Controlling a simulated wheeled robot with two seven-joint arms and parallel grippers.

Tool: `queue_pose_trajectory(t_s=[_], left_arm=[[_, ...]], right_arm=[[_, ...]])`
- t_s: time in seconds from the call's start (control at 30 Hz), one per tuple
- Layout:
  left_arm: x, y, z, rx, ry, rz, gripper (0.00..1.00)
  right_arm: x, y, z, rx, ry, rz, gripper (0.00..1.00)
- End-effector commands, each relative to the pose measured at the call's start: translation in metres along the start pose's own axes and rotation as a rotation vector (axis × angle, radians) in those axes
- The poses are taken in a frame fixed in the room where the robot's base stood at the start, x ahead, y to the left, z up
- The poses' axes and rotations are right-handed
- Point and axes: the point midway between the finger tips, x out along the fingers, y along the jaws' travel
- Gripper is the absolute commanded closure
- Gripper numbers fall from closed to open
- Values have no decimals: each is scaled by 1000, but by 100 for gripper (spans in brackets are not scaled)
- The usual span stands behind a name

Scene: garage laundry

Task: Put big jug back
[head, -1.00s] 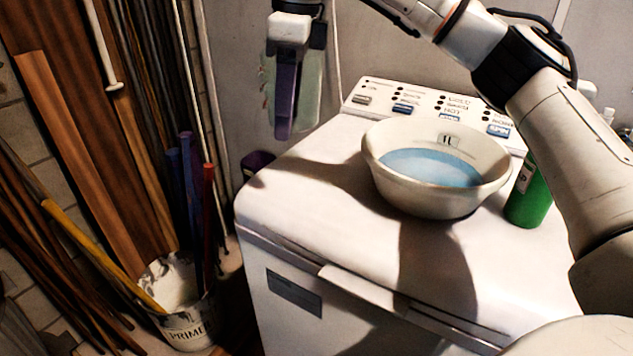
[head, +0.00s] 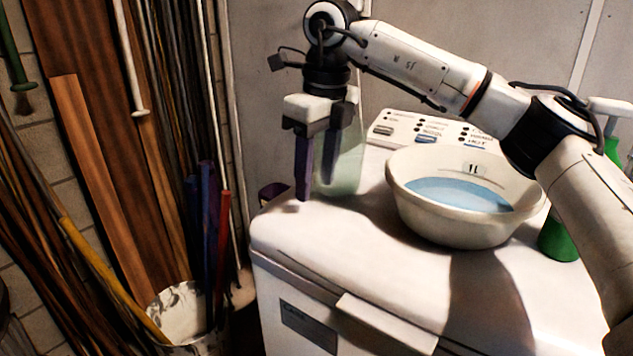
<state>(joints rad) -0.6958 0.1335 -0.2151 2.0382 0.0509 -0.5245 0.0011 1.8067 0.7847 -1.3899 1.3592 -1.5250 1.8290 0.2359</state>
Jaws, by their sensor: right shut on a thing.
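The big jug (head: 348,162) is a pale, greenish, see-through vessel at the back left of the white washing machine (head: 330,240). It looks upright, with its base at the level of the machine's top. I cannot tell whether it touches the top or hangs just above it. My right gripper (head: 315,165) points down and is shut on the jug, with its dark purplish fingers partly in front of it. The fingers and hand hide the jug's upper part and left side. My left gripper is not in view.
A cream bowl (head: 420,222) of blue liquid stands on the machine, right of the jug. A green bottle (head: 560,238) is behind my right arm. A dark purple object (head: 270,191) shows beyond the machine's left edge. The machine's front left top is clear.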

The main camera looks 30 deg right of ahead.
Motion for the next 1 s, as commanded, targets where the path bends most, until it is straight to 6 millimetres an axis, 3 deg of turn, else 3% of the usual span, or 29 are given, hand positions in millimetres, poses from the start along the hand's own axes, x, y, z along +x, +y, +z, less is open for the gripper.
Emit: queue_pose_trajectory(t_s=[0.07, 0.4, 0.43, 0.5, 0.83, 1.0], left_arm=[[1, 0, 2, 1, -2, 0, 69], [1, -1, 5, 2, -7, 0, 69], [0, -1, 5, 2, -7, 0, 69], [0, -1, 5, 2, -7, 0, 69], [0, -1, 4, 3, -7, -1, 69], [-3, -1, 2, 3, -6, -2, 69]], right_arm=[[8, 0, -1, -1, -1, 0, 100], [11, 0, -1, -1, -2, 0, 100], [10, 0, -1, -1, -2, 0, 50], [10, 0, -1, -1, -1, 0, 38], [8, 0, -1, 0, -2, 0, 36], [-11, 0, 0, 0, -4, 0, 36]])
